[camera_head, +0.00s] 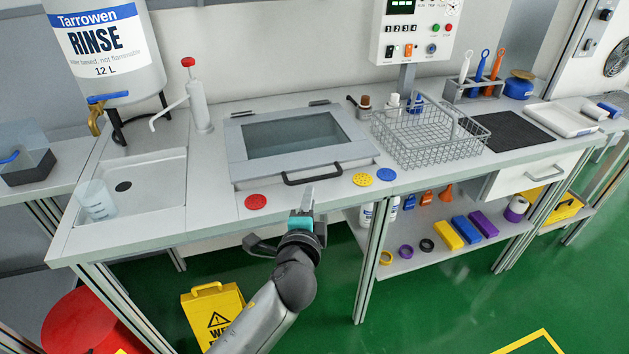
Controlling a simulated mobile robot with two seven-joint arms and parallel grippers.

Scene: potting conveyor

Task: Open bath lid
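The bath lid (237,146) is a grey frame around a dark glass window (292,135), set in the middle of the bench. It lies flat and looks closed, with hinges along its back edge. A black bar handle (312,174) runs along its front edge. My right gripper is out of view.
A red disc (255,202) and two perforated discs, yellow (363,179) and blue (386,174), lie near the bench's front edge. A wire basket (430,135) stands right of the lid. A sink (130,190) and a pump bottle (198,105) are to its left.

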